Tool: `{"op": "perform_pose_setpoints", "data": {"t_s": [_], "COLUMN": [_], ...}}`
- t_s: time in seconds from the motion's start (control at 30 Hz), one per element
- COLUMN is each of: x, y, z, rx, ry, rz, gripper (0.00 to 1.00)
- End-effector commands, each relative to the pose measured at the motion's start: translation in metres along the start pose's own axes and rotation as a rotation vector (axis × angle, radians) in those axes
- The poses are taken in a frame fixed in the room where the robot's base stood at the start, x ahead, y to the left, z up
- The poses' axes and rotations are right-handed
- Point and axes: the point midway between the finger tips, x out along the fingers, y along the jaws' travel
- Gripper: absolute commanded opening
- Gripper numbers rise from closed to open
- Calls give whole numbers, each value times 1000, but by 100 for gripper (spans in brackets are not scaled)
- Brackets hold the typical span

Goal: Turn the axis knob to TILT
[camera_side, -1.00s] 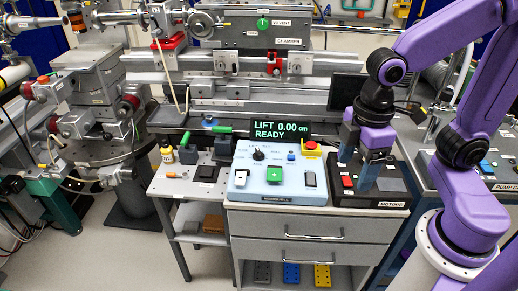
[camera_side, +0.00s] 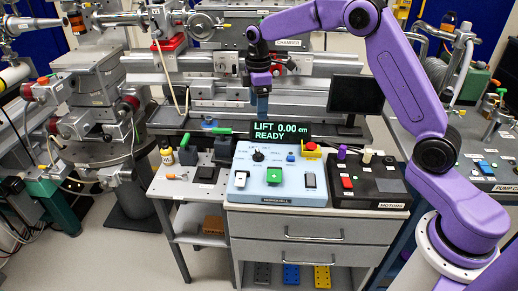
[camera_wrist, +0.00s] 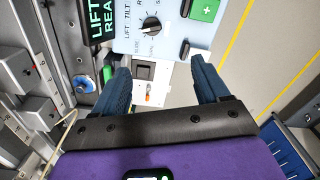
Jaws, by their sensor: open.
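The axis knob (camera_side: 258,156) is a small black dial on the upper left of the light blue control panel (camera_side: 240,190). In the wrist view the knob (camera_wrist: 151,26) has a pale pointer line, with LIFT and TILT among the labels around it. I cannot tell for sure which label the pointer meets. The display (camera_side: 281,130) behind the panel reads LIFT 0.00 cm, READY.
A black MOTORS box (camera_side: 388,190) adjoins on the right. A white bench (camera_side: 175,187) with small items is on the left.

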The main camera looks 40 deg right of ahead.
Motion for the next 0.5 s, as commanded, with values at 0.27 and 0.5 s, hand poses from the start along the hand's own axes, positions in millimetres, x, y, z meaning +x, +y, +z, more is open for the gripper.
{"op": "perform_pose_setpoints", "data": {"t_s": [0.27, 0.5], "x": [14, 50], "y": [19, 18], "z": [7, 8], "rx": [-3, -1], "ry": [-2, -3], "rz": [-2, -4], "gripper": [74, 74]}}
